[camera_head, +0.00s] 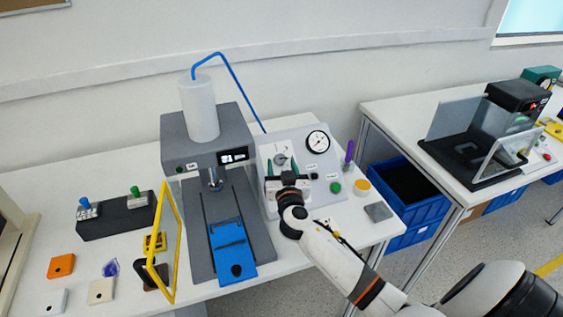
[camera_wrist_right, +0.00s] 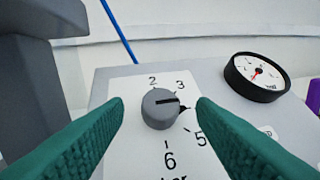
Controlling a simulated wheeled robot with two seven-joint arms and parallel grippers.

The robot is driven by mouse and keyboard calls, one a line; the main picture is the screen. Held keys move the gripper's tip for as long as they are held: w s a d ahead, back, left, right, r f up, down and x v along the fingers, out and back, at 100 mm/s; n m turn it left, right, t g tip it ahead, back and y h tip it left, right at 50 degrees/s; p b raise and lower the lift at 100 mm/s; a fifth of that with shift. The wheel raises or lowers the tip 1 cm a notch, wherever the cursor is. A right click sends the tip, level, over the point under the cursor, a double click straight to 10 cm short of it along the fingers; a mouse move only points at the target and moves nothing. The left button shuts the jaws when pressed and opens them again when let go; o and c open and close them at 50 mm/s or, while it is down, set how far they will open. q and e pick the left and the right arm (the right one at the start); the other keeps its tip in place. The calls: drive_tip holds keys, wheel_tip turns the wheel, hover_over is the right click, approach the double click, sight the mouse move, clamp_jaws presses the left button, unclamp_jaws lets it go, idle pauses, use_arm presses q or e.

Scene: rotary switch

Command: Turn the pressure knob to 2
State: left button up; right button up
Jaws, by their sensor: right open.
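The pressure knob (camera_wrist_right: 161,108) is a round grey dial on a white scale plate of the sloped grey panel. Its dark line points right and slightly up, between the 3 and where the 4 would be; the 4 is hidden by a finger. The 2 is above the knob, the 5 and 6 lower right and below. In the head view the knob (camera_head: 281,158) is small. My right gripper (camera_head: 281,166) is open in front of it. Its green fingers stand left and right of the knob in the wrist view, with gaps on both sides. My left gripper is not in view.
A pressure gauge (camera_head: 318,142) sits right of the knob, with a green button (camera_head: 335,187) below it. A grey press (camera_head: 205,140) with a blue fixture (camera_head: 231,247) stands left of the panel. A yellow frame (camera_head: 163,243) stands farther left.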

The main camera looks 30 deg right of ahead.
drive_tip(key=shift+w+d, duration=0.15)
drive_tip(key=shift+w, duration=0.2)
drive_tip(key=shift+w+d, duration=0.1)
drive_tip(key=shift+w, duration=0.1)
drive_tip(key=shift+c, duration=1.3)
drive_tip(key=c, duration=0.7)
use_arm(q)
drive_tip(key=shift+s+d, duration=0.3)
